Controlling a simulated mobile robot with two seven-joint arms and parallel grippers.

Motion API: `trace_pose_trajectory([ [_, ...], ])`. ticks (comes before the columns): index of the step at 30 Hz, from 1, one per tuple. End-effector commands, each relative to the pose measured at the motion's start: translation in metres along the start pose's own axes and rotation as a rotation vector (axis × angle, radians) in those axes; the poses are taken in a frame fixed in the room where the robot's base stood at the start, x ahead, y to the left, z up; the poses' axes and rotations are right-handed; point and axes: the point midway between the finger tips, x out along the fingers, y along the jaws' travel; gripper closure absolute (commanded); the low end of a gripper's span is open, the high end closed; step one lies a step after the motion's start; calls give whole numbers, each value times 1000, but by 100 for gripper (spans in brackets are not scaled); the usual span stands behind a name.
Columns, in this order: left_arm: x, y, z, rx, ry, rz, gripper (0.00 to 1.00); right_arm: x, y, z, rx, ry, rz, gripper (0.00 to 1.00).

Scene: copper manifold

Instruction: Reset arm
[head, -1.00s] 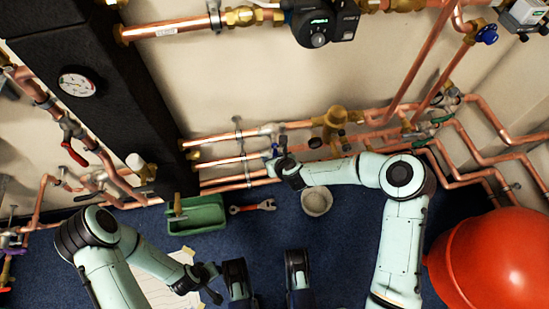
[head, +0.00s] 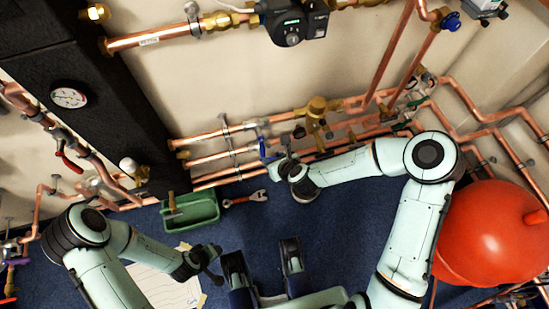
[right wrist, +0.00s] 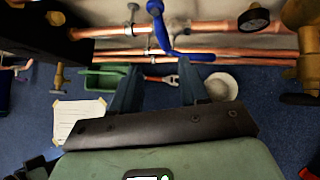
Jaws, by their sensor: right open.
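My right gripper (head: 272,160) reaches across the floor to the lower pipes in the head view, close to a blue valve handle (head: 263,148). In the right wrist view its two fingers (right wrist: 157,88) are spread with nothing between them, and the blue handle (right wrist: 160,28) stands beyond them. I cannot tell from the views whether they touch it. My left gripper (head: 212,264) hangs over the floor by a paper sheet (head: 165,287); its jaws are too small and angled to read.
A green tray (head: 192,211) and a red wrench (head: 245,199) lie on the blue floor near the wall. A grey bowl (right wrist: 222,86) shows in the right wrist view. A red tank (head: 490,235) stands right of my right arm. Copper pipes (head: 225,135) run along the wall.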

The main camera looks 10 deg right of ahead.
Motion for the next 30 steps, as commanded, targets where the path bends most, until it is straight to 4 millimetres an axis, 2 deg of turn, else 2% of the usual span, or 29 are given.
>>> trace_pose_trajectory([
  [20, -1, 0, 3, 0, -8, 0, 57, -3, 0, -2, -14, 4, 1, 56],
  [23, -1, 0, 3, 0, -8, 0, 57, -1, 0, -16, -114, 26, 7, 56],
  [25, -1, 0, 3, 0, -8, 0, 57, 2, 0, -34, -264, 54, 20, 56],
  [30, -1, 0, 3, 0, -8, 0, 57, 7, -2, -100, -811, 147, 106, 56],
])
